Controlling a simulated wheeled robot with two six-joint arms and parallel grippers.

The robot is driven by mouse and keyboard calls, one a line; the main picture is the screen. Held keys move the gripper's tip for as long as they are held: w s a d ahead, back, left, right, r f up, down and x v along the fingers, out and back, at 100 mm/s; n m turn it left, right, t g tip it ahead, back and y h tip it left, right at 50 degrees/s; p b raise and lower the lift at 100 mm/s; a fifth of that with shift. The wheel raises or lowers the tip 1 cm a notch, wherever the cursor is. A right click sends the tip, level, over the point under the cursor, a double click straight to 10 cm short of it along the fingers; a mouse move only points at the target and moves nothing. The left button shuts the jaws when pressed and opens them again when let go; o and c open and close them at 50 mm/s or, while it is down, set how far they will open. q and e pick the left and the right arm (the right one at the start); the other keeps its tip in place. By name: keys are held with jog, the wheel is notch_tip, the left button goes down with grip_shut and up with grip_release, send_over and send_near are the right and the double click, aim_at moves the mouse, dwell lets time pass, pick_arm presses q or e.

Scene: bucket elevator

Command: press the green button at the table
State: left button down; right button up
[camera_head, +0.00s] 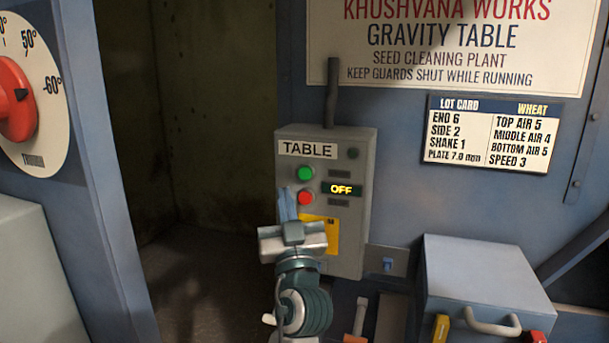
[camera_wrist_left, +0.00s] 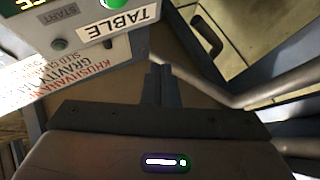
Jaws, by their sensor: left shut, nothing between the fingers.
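The green button (camera_head: 305,173) is on the front of the grey control box labelled TABLE (camera_head: 349,235), above a red button (camera_head: 305,197). A lit display beside it reads OFF (camera_head: 341,188). My left gripper (camera_head: 287,204) is shut and empty, with its fingertips in front of the box, below and left of the green button. In the left wrist view the picture is upside down; the green button (camera_wrist_left: 113,3) is cut off at the top edge, and the shut fingers (camera_wrist_left: 158,82) appear apart from it. My right gripper is not in view.
A dark conduit (camera_head: 332,92) rises from the box. A yellow label (camera_head: 328,233) is low on its front. A grey-blue case with a handle (camera_head: 480,275) stands at lower right. A dark recess opens left of the box, and a red-knobbed dial (camera_head: 17,100) is at far left.

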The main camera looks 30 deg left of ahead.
aim_at(305, 173)
pick_arm(q)
jog(key=shift+w, duration=0.1)
jog(key=shift+w+a+f+b, duration=0.1)
jog(key=shift+w+a+b, duration=0.25)
jog(key=shift+w, duration=1.05)
jog(key=shift+w+a+r+b, duration=0.1)
jog(key=shift+w+a+b, duration=0.25)
jog(key=shift+w, duration=1.05)
jog(key=shift+w+a+f+b, duration=0.1)
jog(key=shift+w+a+b, duration=0.25)
jog(key=shift+w, duration=1.05)
jog(key=shift+w+b, duration=0.2)
jog(key=shift+b, duration=0.3)
jog(key=shift+w+a, duration=0.1)
jog(key=shift+w, duration=0.1)
